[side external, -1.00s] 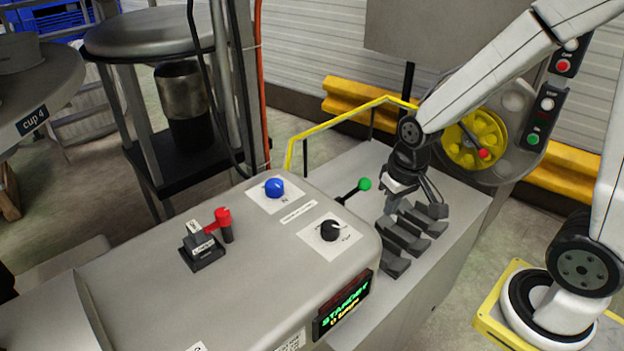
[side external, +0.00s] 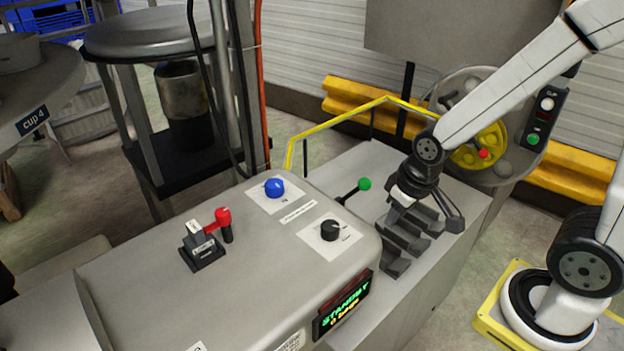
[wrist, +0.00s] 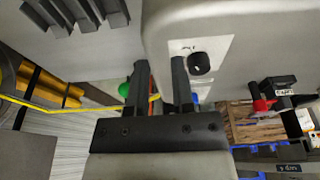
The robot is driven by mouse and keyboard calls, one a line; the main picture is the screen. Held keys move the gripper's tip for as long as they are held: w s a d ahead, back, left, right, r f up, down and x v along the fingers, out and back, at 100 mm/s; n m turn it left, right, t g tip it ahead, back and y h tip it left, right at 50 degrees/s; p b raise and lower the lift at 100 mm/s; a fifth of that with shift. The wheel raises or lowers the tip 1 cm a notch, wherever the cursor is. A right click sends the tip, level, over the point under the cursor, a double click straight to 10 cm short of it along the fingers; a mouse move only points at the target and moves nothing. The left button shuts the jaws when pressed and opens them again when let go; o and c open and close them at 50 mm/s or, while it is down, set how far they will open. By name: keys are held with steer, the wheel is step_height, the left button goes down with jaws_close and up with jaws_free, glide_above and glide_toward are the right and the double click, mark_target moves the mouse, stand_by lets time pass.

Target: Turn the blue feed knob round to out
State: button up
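The blue feed knob (side external: 274,187) sits on a white plate on top of the grey machine housing, in the side view. In the wrist view a bit of blue (wrist: 195,97) shows beside the right finger, mostly hidden. My gripper (side external: 432,218) is well to the right of the blue knob, above the black stepped blocks. Its two fingers stand apart in the wrist view (wrist: 160,78) with nothing between them, so it is open and empty. The blue knob's pointer and plate lettering are too small to read.
A black knob (side external: 330,230) and a green-ball lever (side external: 364,184) lie between my gripper and the blue knob. A red-handled lever (side external: 223,217) stands left of them. Black stepped blocks (side external: 395,262) are under my gripper. A yellow rail (side external: 340,117) runs behind. A display (side external: 343,305) reads standby.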

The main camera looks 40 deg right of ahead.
steer(key=o, duration=0.7)
steer(key=shift+w+r, duration=0.1)
steer(key=shift+w, duration=0.5)
steer(key=shift+o, duration=0.7)
steer(key=w+a+r+m+g, duration=0.1)
steer(key=w+m, duration=0.7)
steer(key=w, duration=0.8)
steer(key=shift+w+a+r+m, duration=0.25)
steer(key=shift+a+r+m, duration=0.15)
steer(key=shift+a, duration=0.25)
steer(key=m+g, duration=0.1)
steer(key=m, duration=0.7)
glide_above(274, 183)
steer(key=s, duration=0.1)
steer(key=shift+s+d+f, duration=0.1)
steer(key=shift+d+f, duration=0.15)
steer(key=shift+f, duration=0.4)
steer(key=shift+w+a+f+m+g, duration=0.15)
steer(key=shift+w+a+m+g, duration=0.15)
steer(key=shift+w+m, duration=0.3)
steer(key=shift+f, duration=3.9)
steer(key=shift+c, duration=0.2)
steer(key=c, duration=1.2)
